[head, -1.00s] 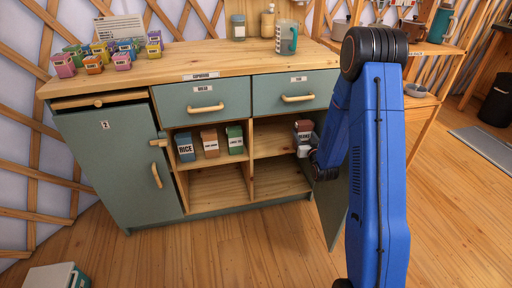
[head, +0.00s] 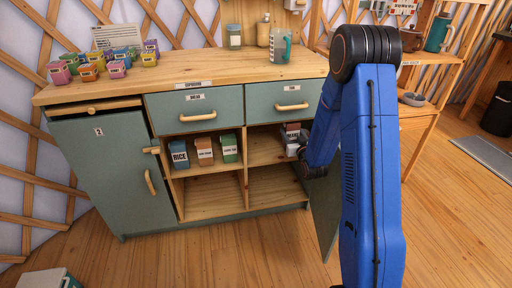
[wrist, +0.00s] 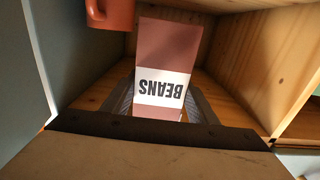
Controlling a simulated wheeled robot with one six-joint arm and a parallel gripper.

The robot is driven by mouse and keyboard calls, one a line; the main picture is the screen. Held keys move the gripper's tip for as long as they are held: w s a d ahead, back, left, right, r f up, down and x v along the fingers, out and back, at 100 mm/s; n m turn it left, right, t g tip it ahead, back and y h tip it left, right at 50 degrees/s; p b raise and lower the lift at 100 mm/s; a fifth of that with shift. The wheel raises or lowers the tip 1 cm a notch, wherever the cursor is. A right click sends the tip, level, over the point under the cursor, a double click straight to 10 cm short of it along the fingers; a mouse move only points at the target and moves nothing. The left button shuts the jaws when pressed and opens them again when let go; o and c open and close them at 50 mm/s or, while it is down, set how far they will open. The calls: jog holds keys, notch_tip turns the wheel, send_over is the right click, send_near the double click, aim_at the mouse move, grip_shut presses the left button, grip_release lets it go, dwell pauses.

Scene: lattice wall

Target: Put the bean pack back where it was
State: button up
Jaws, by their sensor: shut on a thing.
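The bean pack (wrist: 166,60) is a brown-red box with a white label reading BEANS, upside down in the wrist view. In the head view the bean pack (head: 292,133) is at the right upper compartment of the open cupboard (head: 247,190). My gripper (wrist: 165,105) is shut on the pack, one finger on each side of it. In the head view my gripper (head: 297,149) is partly hidden by my blue arm. Wooden compartment walls surround the pack in the wrist view. Whether the pack's base touches the shelf is hidden.
A rice pack (head: 179,154) and two other packs stand in the left upper compartment. An orange-red object (wrist: 110,13) hangs into the wrist view beside the pack. The open cupboard door (head: 326,215) stands at the right. The lower compartments are empty.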

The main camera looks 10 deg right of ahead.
jog(key=w+a, duration=0.4)
jog(key=a, duration=1.1)
jog(key=shift+w+a+f, duration=0.15)
jog(key=shift+w+f, duration=0.05)
jog(key=shift+f, duration=1.45)
jog(key=shift+w+a+f, duration=0.1)
jog(key=shift+w+f, duration=0.05)
jog(key=shift+f, duration=1.5)
jog(key=shift+f, duration=0.1)
jog(key=o, duration=1.1)
jog(key=shift+f, duration=0.1)
